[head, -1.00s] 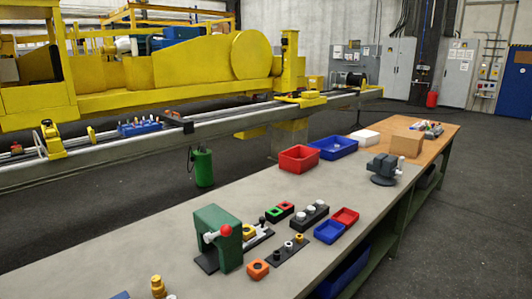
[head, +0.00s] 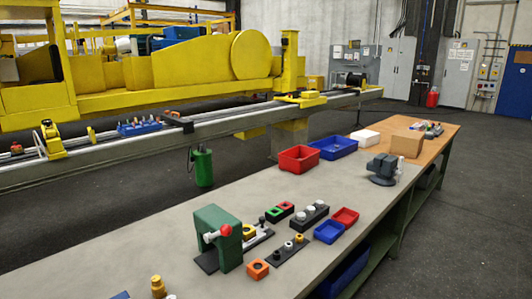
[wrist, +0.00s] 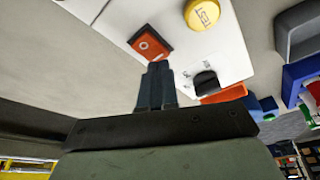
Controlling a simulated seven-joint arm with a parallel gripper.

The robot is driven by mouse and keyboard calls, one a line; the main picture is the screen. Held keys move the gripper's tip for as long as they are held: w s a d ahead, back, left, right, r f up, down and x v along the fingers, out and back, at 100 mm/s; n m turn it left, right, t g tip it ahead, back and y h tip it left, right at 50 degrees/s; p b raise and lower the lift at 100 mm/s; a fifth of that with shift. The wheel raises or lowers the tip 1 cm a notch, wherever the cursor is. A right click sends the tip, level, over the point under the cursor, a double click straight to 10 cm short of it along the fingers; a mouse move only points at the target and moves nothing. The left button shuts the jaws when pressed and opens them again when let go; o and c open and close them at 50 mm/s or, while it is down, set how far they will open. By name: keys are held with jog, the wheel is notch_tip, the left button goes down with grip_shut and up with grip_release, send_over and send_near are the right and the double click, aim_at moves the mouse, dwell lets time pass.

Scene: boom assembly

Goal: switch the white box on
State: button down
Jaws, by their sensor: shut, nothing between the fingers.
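The white box (wrist: 118,24) fills the upper middle of the wrist view. Its face carries an orange-red rocker switch (wrist: 149,42) with white marks, one of them a ring. A yellow button marked TEST (wrist: 202,14) and a black knob (wrist: 205,82) are on the same face. My gripper (wrist: 159,66) is shut and empty, its fingertips right at the rocker's lower edge in the picture. I cannot tell whether they touch it, nor which side of the rocker is pressed in. My gripper is not in the head view.
In the wrist view, a blue bin (wrist: 297,75) and a grey object (wrist: 298,30) lie to the right. In the head view, the long workbench (head: 150,262) holds a green press frame (head: 216,226), a red bin (head: 298,160) and a grey vise (head: 383,168).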

jog(key=shift+f, duration=0.45)
jog(key=shift+r, duration=0.1)
notch_tip(320, 180, up, 7)
dwell(1.2)
